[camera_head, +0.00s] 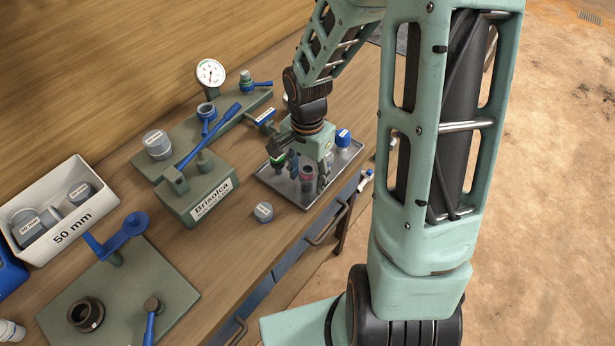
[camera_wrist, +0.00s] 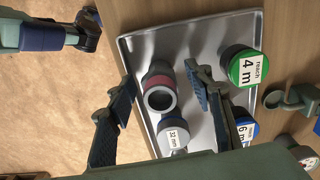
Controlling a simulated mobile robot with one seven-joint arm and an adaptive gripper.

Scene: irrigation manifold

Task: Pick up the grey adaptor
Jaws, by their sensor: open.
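The grey adaptor (camera_wrist: 160,98) is a short open-ended grey tube with a dark red band, upright on the metal tray (camera_wrist: 205,28). In the wrist view it sits between the two spread fingers of my gripper (camera_wrist: 160,78), with a visible gap on each side. In the head view my gripper (camera_head: 307,181) is low over the tray (camera_head: 307,203), and the adaptor (camera_head: 308,171) shows partly between its fingers. The gripper is open and holds nothing. I cannot tell whether a fingertip touches the tray.
Close by on the tray are a grey-and-blue fitting marked 32 mm (camera_wrist: 173,136), a green-topped 4 m piece (camera_wrist: 247,68) and a blue 6 m piece (camera_wrist: 244,127). A grey cap (camera_head: 264,212) lies on the bench. The Brisolca block (camera_head: 200,190) stands left of the tray.

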